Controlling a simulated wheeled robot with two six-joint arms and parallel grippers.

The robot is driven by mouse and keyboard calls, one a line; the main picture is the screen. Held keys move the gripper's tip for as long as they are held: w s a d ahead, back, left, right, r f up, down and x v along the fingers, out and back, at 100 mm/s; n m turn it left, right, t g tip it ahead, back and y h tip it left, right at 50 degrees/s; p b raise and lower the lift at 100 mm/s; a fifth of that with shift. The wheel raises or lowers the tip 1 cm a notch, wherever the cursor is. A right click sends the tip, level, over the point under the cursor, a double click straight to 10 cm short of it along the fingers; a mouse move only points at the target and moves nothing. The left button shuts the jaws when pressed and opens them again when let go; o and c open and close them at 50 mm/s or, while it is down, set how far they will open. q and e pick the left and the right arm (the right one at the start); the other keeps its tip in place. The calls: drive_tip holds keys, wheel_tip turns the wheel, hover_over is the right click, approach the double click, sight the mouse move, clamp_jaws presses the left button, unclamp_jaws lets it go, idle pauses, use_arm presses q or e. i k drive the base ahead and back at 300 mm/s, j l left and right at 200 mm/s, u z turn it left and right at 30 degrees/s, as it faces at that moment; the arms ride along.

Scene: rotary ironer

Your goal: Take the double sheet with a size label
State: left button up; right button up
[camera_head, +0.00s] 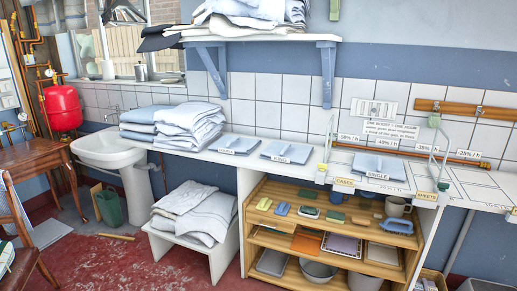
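Neither of my grippers is in view. Three flat folded blue-grey linens with small white labels lie apart on the white counter. One linen (240,143) is left of the middle, and a second linen (289,150) lies just right of it. The third linen (378,164) lies farther right, behind the CASES sign (344,182); its label seems to read SINGLE. The labels on the other two are too small to read surely, so I cannot tell which is the double sheet. A SHEETS sign (427,196) hangs at the counter's front edge.
Stacks of folded linen (189,123) stand at the counter's left, beside the sink (105,150). More linen lies on a low white stand (218,257). Wooden shelves (325,240) below hold small items. Upright wire frames rise from the counter at right. Red floor in front is mostly clear.

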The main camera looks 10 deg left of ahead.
sight(234, 144)
drive_tip(key=i+j+z, duration=0.1)
drive_tip(key=i, duration=0.6)
drive_tip(key=i+j, duration=0.2)
drive_tip(key=i, duration=0.45)
drive_tip(key=l+z, duration=0.05)
